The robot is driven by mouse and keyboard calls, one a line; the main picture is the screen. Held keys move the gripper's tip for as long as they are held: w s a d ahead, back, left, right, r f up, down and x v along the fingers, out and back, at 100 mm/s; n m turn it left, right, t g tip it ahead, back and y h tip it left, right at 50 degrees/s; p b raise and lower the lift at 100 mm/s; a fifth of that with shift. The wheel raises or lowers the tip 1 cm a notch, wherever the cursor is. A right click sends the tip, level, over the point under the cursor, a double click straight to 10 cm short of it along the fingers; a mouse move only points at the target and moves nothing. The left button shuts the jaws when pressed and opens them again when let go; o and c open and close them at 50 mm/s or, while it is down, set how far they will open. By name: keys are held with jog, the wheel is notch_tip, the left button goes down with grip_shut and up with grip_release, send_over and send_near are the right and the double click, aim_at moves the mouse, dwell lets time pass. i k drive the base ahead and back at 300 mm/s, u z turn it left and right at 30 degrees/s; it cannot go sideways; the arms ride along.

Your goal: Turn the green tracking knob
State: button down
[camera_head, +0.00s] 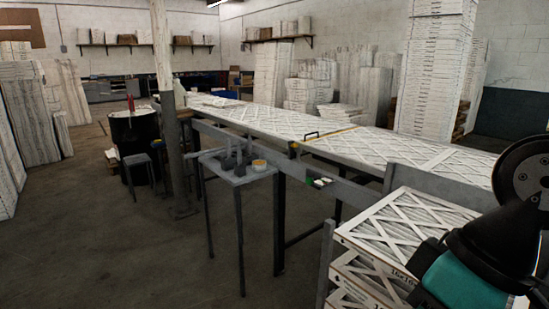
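A small green knob (309,182) shows on the near side rail of the long conveyor table (366,193), right of the middle of the picture. A small white piece sits just to its right. The knob is too small here to tell its shape or turn position. My arm, black with a teal part, enters at the lower right, nearer to the camera than the knob and well apart from it. My gripper's fingertips do not show.
Boxed filters (408,226) are stacked at the lower right, between my arm and the rail. A pillar (167,90) rises further left. Floor at the lower left is clear.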

aim_at(310, 180)
jog(key=z, duration=0.1)
jog(key=k, duration=0.4)
jog(key=u, duration=1.3)
jog(key=i, duration=1.05)
jog(key=u, duration=0.45)
jog(key=i, duration=1.05)
jog(key=z, duration=0.9)
jog(key=i, duration=0.8)
jog(key=z, duration=1.05)
jog(key=i, duration=0.25)
jog(key=z, duration=0.25)
